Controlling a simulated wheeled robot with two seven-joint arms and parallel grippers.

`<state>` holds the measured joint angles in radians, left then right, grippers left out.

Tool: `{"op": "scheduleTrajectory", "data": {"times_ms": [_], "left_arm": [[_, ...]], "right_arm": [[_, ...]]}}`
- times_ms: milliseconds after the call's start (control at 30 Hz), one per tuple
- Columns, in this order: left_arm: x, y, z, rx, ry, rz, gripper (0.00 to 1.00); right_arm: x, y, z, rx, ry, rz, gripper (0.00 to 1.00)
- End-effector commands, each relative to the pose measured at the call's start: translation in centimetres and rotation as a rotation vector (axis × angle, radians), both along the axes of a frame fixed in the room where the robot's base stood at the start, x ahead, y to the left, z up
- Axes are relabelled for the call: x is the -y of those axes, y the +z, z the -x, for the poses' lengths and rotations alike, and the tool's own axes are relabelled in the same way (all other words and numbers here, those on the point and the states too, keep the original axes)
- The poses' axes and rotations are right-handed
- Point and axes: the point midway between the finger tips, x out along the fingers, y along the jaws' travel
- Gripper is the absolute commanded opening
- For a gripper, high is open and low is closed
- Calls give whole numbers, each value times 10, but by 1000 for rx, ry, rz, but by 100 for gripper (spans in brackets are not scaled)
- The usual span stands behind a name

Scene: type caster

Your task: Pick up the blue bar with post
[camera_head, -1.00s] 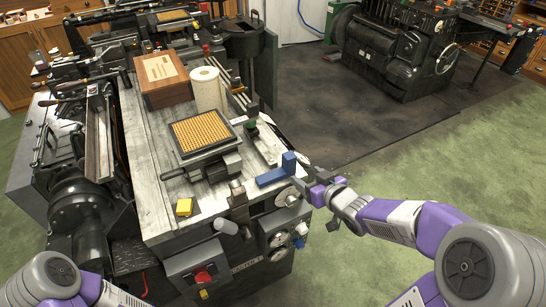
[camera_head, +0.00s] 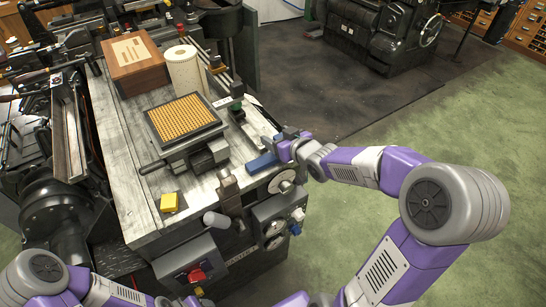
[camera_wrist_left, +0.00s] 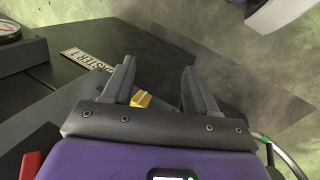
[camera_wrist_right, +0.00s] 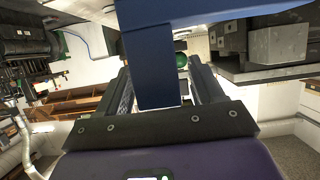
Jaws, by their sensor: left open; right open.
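The blue bar with post (camera_head: 262,163) lies at the right end of the wooden machine top. My right gripper (camera_head: 290,143) is at its post end and partly covers the post. In the right wrist view the blue post (camera_wrist_right: 155,65) stands large between the open fingers of the right gripper (camera_wrist_right: 160,88). Whether the fingers touch it I cannot tell. My left gripper (camera_wrist_left: 158,85) is open and empty in the left wrist view, low in front of the machine. The left fingers do not show clearly in the head view.
On the machine top are a yellow block (camera_head: 170,203), a framed tray of brass type (camera_head: 184,119), a paper roll (camera_head: 184,72) and a wooden box (camera_head: 136,65). Knobs and dials (camera_head: 283,183) stick out at the front right edge. Green floor is free at the right.

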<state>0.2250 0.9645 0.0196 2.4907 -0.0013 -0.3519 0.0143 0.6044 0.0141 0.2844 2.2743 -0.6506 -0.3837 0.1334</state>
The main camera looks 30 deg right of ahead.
Motion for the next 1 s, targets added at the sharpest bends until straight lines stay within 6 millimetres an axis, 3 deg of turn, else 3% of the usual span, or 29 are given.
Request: {"op": "scheduleTrajectory", "data": {"times_ms": [200,600,867,1000], "left_arm": [[0,1,0,0,0,0,58],[0,1,0,0,0,0,58],[0,3,0,0,0,0,58],[0,15,0,0,0,0,58]], "right_arm": [[0,1,-1,0,0,0,67],[0,1,0,1,0,1,8],[0,4,0,1,0,1,8],[0,23,-1,2,2,1,8]]}}
